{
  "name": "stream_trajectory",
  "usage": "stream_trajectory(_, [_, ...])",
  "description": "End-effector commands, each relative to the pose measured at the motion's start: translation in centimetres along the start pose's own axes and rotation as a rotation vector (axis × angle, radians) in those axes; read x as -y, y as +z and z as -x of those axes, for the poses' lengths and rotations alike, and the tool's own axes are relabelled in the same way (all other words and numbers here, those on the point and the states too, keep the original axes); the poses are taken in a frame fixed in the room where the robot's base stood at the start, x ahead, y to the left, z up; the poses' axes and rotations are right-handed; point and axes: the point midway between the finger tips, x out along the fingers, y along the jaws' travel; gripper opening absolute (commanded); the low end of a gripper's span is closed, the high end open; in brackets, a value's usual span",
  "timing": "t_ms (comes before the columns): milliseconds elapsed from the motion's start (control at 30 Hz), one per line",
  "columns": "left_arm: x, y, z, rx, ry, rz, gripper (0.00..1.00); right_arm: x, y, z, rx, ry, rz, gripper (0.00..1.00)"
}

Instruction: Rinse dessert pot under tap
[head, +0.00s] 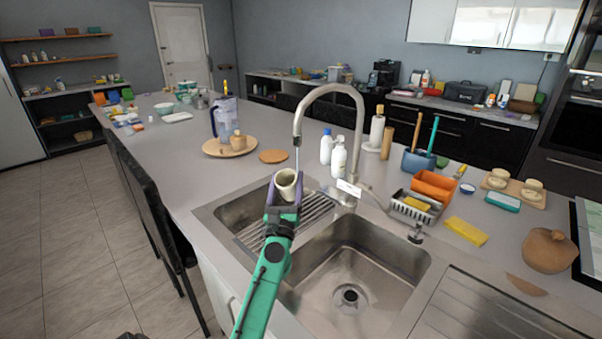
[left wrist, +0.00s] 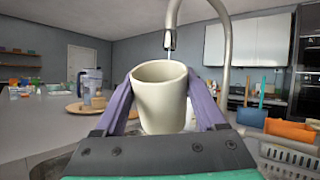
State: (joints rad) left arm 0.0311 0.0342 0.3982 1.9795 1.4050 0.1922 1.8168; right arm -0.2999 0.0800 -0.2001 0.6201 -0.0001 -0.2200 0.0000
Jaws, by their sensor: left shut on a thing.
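A cream dessert pot (head: 286,182) is upright, with its open mouth facing up. My left gripper (head: 284,191) is shut on it, with one purple finger on each side. The pot also fills the middle of the left wrist view (left wrist: 160,98). It is held above the left sink basin (head: 238,212). The curved metal tap (head: 350,92) has its spout just above and behind the pot. A thin pale stream seems to drop from the spout toward the pot; I cannot tell whether it enters the mouth. My right gripper is out of view.
The right basin (head: 340,262) is empty. White bottles (head: 338,158) stand behind the tap. An orange caddy (head: 434,186), a dish rack (head: 415,207) and a yellow sponge (head: 466,231) are to the right. A jug (head: 225,118) and wooden plate (head: 220,152) stand at the left back.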

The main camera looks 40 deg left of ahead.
Motion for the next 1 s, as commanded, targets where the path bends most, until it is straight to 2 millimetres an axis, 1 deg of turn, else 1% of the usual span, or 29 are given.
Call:
stream_trajectory(333, [0.0, 0.2, 0.0, 0.0, 0.0, 0.0, 0.2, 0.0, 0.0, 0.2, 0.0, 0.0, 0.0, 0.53])
stream_trajectory(500, [-0.2, 2.2, 0.5, -0.001, 0.001, 0.0, 0.2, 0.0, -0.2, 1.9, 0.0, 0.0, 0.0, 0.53])
stream_trajectory(800, [-0.6, 5.5, 1.9, -0.001, 0.001, 0.001, 0.2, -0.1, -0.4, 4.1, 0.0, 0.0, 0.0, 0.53])
stream_trajectory(900, [-0.7, 6.0, 2.3, -0.001, 0.001, 0.001, 0.2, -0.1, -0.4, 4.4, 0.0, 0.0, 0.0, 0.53])
stream_trajectory(1000, [-0.7, 6.0, 2.4, 0.0, 0.0, 0.001, 0.2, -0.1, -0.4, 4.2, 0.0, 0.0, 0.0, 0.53])
